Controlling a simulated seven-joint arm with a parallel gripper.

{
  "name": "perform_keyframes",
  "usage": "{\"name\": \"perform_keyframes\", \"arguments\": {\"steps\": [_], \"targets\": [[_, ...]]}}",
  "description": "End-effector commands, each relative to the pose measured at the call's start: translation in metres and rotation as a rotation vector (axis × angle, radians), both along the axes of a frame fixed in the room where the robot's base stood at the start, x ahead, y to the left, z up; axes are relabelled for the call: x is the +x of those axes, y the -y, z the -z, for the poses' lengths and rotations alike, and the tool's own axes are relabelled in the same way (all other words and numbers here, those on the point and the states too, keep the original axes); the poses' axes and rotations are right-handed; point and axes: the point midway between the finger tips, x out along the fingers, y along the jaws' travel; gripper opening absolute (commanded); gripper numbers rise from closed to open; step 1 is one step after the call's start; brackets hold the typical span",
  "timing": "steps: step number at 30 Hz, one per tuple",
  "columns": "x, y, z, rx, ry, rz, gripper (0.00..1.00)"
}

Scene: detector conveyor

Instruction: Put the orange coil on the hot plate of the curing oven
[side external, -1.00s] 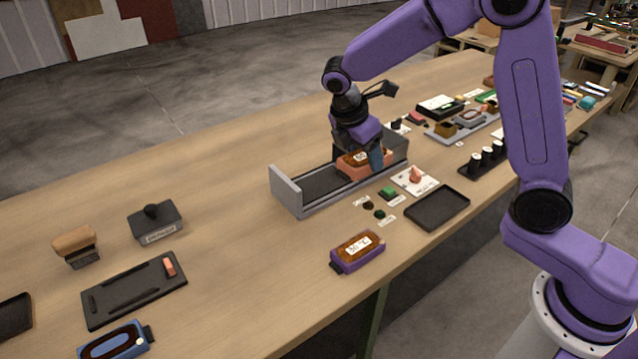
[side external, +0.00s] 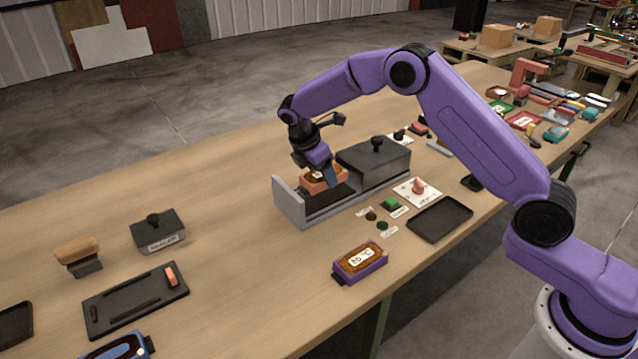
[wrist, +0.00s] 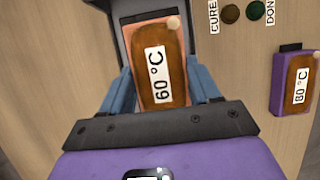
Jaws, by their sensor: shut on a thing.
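The orange coil (side external: 322,181) is a salmon-orange case with a brown face and a "60 °C" label, seen close in the wrist view (wrist: 150,97). My gripper (side external: 325,176) points down and is shut on it, with a blue finger on each side in the wrist view (wrist: 159,92). The coil is over the left, uncovered part of the curing oven (side external: 288,200), a long grey bed with an upright end wall. The dark hot plate (side external: 330,204) shows beside the coil. I cannot tell whether the coil touches it.
A dark hood (side external: 372,163) with a knob covers the oven's right part. In front are a green button (side external: 390,204), small lamps, a card with a salmon piece (side external: 417,190) and an empty black tray (side external: 440,218). A purple coil (side external: 360,262) lies nearer the edge.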

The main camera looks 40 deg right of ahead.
Motion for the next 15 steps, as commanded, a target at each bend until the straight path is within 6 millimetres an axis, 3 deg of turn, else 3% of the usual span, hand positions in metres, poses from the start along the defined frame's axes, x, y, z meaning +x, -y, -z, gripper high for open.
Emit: {"name": "perform_keyframes", "arguments": {"steps": [8, 15], "targets": [[0.010, -0.001, 0.012, 0.000, 0.000, 0.000, 0.15], [0.009, -0.001, 0.041, -0.001, -0.001, 0.000, 0.15]]}}
